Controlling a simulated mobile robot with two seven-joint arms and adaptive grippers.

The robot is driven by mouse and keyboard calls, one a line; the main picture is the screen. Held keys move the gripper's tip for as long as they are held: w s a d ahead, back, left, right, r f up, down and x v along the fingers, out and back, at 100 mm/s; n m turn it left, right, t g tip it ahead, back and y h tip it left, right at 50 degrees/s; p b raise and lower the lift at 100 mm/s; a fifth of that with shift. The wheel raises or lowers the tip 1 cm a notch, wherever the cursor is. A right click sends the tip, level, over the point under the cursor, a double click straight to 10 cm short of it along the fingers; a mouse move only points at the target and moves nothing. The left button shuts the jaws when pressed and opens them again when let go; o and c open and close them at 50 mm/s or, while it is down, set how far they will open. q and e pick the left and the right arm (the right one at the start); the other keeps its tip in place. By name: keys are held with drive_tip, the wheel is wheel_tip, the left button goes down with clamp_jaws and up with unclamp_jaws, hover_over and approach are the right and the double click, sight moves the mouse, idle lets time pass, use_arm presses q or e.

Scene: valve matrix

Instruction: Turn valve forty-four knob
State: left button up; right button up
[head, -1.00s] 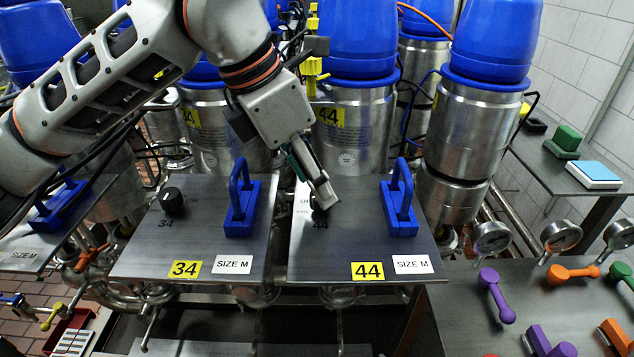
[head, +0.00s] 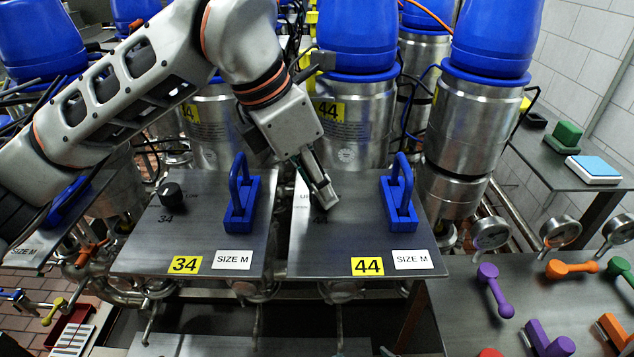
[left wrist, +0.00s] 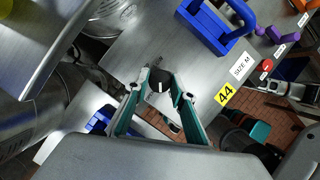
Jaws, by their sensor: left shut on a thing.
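The valve forty-four panel (head: 350,235) is a steel plate with a yellow 44 label (head: 367,266) and a SIZE M label. My left gripper (head: 325,202) points down at the left part of this panel. In the left wrist view the black knob (left wrist: 160,80), with a white line on it, sits between the teal fingers of my left gripper (left wrist: 161,86). The fingers are shut on the knob, one on each side. In the head view the gripper hides nearly all of this knob.
A blue handle (head: 400,205) stands on the right of panel 44. Panel 34 (head: 150,235) lies to the left, with its own black knob (head: 171,195) and blue handle (head: 241,205). Steel tanks with blue tops stand close behind. A table with coloured handles is at right.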

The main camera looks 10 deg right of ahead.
use_arm(q)
drive_tip(key=shift+f+n+b, duration=0.15)
drive_tip(key=shift+n+b, duration=0.25)
drive_tip(key=shift+b, duration=0.15)
drive_tip(key=shift+n+t+b, duration=0.3)
drive_tip(key=shift+b, duration=0.2)
drive_tip(key=shift+n+b, duration=0.3)
drive_tip(key=shift+b, duration=0.15)
drive_tip(key=n+t+b, duration=0.1)
drive_tip(key=n+b, duration=0.1)
drive_tip(key=shift+s+n+y, duration=0.1)
drive_tip(key=shift+n+y, duration=0.2)
drive_tip(key=shift+d+n+t+y+b, duration=0.1)
drive_tip(key=shift+n+t+y+b, duration=0.2)
drive_tip(key=shift+n+b, duration=0.45)
drive_tip(key=n, duration=0.2)
drive_tip(key=shift+s+n+t+y, duration=0.1)
drive_tip(key=shift+n+t+y, duration=0.2)
drive_tip(key=shift+n+y, duration=0.1)
drive_tip(key=shift+d+n+b, duration=0.1)
drive_tip(key=shift+n+b, duration=0.25)
use_arm(e)
wheel_tip(320, 180, down, 7)
drive_tip(key=shift+s+a+f, duration=0.2)
drive_tip(key=shift+s+a, duration=0.15)
